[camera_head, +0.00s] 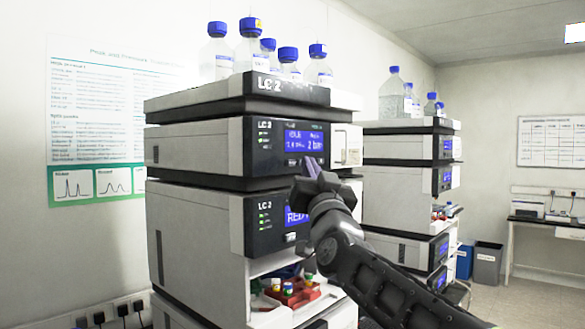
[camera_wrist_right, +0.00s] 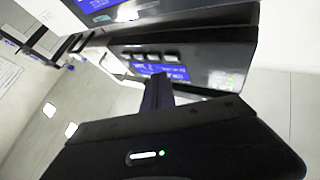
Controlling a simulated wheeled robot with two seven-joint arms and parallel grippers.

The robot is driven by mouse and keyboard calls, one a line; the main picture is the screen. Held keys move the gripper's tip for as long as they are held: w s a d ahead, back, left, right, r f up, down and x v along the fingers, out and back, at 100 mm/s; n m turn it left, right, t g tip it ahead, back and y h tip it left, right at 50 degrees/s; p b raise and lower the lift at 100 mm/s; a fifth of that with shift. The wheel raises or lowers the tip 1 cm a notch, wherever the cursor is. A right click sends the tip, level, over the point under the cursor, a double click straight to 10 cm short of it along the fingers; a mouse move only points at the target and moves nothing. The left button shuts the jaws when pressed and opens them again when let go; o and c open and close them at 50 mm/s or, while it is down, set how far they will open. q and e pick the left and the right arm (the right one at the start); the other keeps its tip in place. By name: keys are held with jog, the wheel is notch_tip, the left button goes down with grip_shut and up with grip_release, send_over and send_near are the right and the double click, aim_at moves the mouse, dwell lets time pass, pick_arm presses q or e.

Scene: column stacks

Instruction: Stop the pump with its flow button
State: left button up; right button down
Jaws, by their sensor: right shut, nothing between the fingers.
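The pump module (camera_head: 235,145) is the upper unit of the near LC 2 stack. Its lit blue display (camera_head: 305,141) seems to read "IDLE" and "2 bar". A row of small buttons (camera_head: 293,162) sits under the display, partly hidden by my gripper. My right gripper (camera_head: 312,168) is shut and empty, its tips at the lower edge of this panel. In the wrist view, the shut fingers (camera_wrist_right: 157,84) point at a blue display (camera_wrist_right: 170,72) with several buttons (camera_wrist_right: 155,57) beside it. I cannot tell whether the tips touch, and the button labels are unreadable. My left gripper is not in view.
A lower module (camera_head: 272,225) with a blue display sits beneath the pump. Several blue-capped bottles (camera_head: 249,45) stand on top of the stack. A red tray (camera_head: 293,296) with small vials lies below. A second stack (camera_head: 395,190) stands behind at right.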

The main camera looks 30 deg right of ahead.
jog(key=s+b, duration=0.1)
jog(key=s, duration=0.1)
jog(key=s+d+b, duration=0.1)
jog(key=s+b, duration=0.1)
dwell(0.9)
